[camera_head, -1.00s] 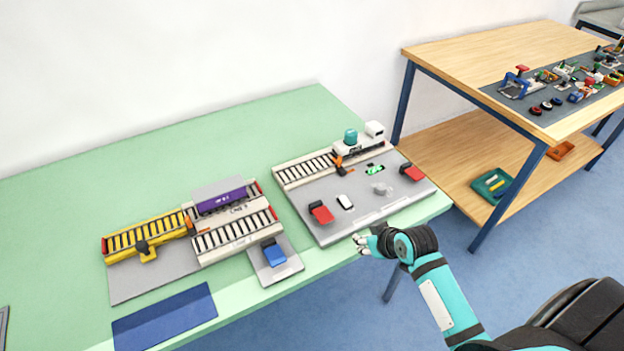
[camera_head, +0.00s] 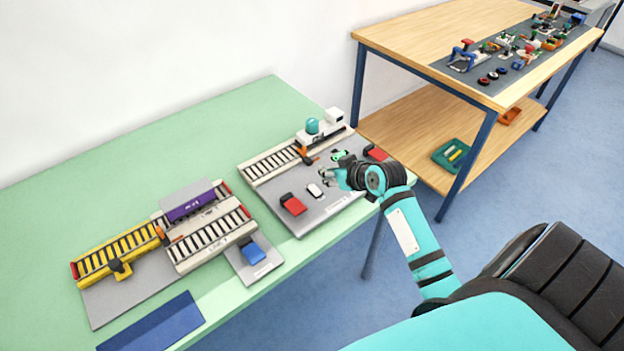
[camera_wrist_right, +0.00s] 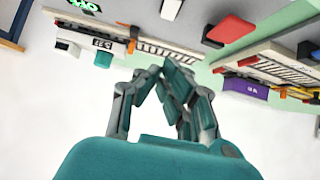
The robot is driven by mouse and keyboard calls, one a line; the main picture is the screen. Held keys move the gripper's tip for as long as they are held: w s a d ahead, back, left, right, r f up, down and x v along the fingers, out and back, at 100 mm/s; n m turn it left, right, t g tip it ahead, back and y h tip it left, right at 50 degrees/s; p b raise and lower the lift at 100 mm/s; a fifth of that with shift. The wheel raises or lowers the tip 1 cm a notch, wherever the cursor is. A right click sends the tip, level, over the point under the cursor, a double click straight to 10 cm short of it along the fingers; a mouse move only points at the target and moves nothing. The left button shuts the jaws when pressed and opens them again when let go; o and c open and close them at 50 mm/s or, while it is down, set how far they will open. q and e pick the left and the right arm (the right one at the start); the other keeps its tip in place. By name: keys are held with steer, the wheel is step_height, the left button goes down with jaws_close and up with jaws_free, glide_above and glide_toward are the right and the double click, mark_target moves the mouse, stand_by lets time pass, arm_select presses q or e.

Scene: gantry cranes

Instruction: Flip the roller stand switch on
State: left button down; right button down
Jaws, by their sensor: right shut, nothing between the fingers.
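My right gripper (camera_head: 324,173) is shut and empty, over the grey board (camera_head: 330,211) on the green table, near its small white part (camera_head: 315,190). In the right wrist view its fingers (camera_wrist_right: 163,75) meet at the tips. A red rocker switch (camera_head: 293,204) is at the board's front left; another red one (camera_head: 376,153) is at its right, partly behind my arm. A blue rocker switch (camera_head: 253,252) sits on a grey plate beside the white roller tracks (camera_head: 212,234). I cannot tell which switch is the roller stand's. The left gripper is out of view.
A yellow roller track (camera_head: 114,254) stands at the left, beside a purple container (camera_head: 190,205). A wooden table (camera_head: 440,45) stands at the right. The green table's back left is clear.

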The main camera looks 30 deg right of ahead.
glide_above(311, 188)
steer(key=f, duration=0.4)
steer(key=shift+s+d+f+p, duration=0.15)
steer(key=shift+s+f+p, duration=0.05)
steer(key=shift+s+p, duration=0.2)
steer(key=f, duration=0.2)
steer(key=shift+w+f, duration=0.25)
steer(key=shift+f, duration=0.85)
steer(key=shift+w+r+p, duration=0.1)
steer(key=shift+w+p, duration=0.1)
steer(key=shift+p, duration=0.4)
steer(key=shift+f+g, duration=0.4)
steer(key=shift+s+r+p, duration=0.2)
steer(key=shift+s+p, duration=0.3)
steer(key=shift+s, duration=0.3)
